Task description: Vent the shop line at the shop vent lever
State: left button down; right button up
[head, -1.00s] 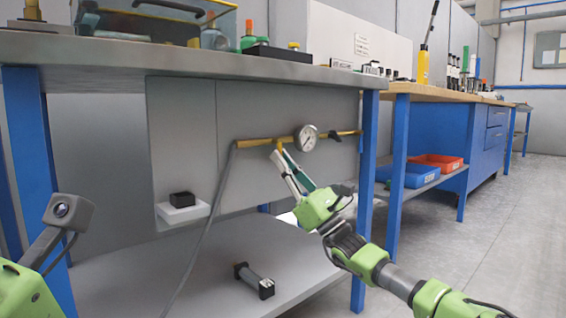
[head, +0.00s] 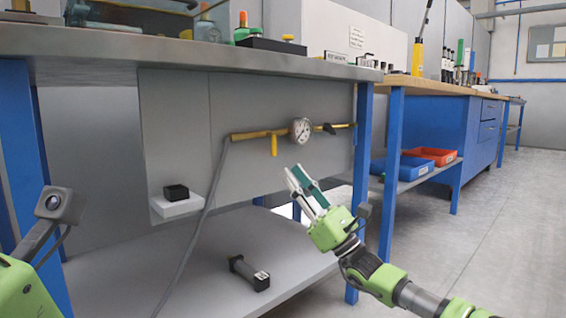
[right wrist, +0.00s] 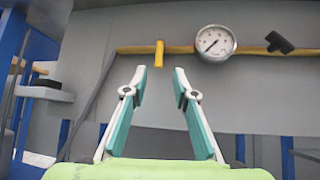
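A brass pipe (head: 250,135) runs along the grey panel under the workbench. A short yellow lever (head: 274,146) hangs straight down from it; it also shows in the right wrist view (right wrist: 160,54). A round white gauge (head: 300,130) sits to its right, then a black handle (head: 326,129), tilted in the right wrist view (right wrist: 279,42). I cannot read which lever is labelled as the vent. My right gripper (head: 293,174) is open and empty, below and apart from the yellow lever. Its fingertips (right wrist: 159,70) lie either side of the lever's line. My left gripper's fingers are out of view.
A grey hose (head: 205,210) drops from the pipe's left end. A black block (head: 176,192) sits on a small white ledge, and a dark cylinder (head: 249,273) lies on the lower shelf (head: 200,290). A blue table leg (head: 361,190) stands right of the pipe.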

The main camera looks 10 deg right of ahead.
jog(key=shift+v, duration=2.35)
